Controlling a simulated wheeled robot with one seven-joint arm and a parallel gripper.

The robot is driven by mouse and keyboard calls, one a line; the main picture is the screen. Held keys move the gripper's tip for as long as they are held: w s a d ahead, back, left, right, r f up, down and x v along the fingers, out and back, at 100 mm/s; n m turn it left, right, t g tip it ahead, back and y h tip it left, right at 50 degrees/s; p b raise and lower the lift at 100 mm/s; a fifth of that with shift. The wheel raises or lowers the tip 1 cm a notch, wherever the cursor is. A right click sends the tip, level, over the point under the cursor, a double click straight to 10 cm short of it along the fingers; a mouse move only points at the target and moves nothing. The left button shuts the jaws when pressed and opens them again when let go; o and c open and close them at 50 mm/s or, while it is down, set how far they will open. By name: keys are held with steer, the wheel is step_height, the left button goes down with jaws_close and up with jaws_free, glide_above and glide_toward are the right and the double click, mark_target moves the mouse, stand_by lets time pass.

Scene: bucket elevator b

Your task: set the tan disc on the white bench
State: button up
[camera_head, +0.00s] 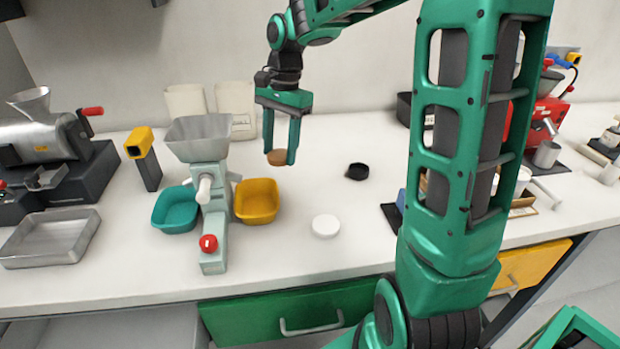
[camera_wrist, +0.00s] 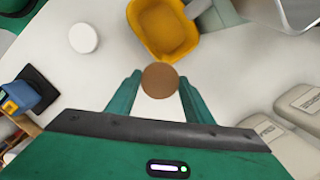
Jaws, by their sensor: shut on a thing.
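The tan disc (camera_head: 278,157) is held between the fingers of my gripper (camera_head: 280,155), above the white bench (camera_head: 290,285). My gripper points down and is shut on the disc. In the wrist view the disc (camera_wrist: 160,80) sits between the two green fingertips, with the white bench (camera_wrist: 75,80) beneath. The gap between disc and bench is hard to judge in these views.
A yellow bin (camera_head: 257,201) and a teal bin (camera_head: 174,209) flank a hopper machine (camera_head: 208,185). A white disc (camera_head: 325,226) and a black disc (camera_head: 357,171) lie on the bench to the right. Two pale bags (camera_head: 236,108) stand behind.

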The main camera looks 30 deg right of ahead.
glide_above(313, 188)
steer(key=f, duration=0.5)
steer(key=shift+d+f, duration=0.15)
steer(key=shift+d, duration=0.15)
steer(key=shift+f, duration=1.95)
steer(key=o, duration=1.1)
steer(key=shift+c, duration=0.2)
step_height(313, 188, up, 12)
steer(key=d, duration=0.2)
steer(key=s+f+n, duration=0.2)
steer(key=s, duration=0.6)
steer(key=s+f+n+h, duration=0.1)
steer(key=s+f+n, duration=0.1)
steer(key=s, duration=0.6)
steer(key=s+d+f+n, duration=0.1)
steer(key=s+f+n, duration=0.1)
steer(key=s, duration=0.7)
steer(key=shift+f+n+h, duration=0.2)
steer(key=shift+n+h, duration=0.1)
steer(key=shift+n, duration=0.3)
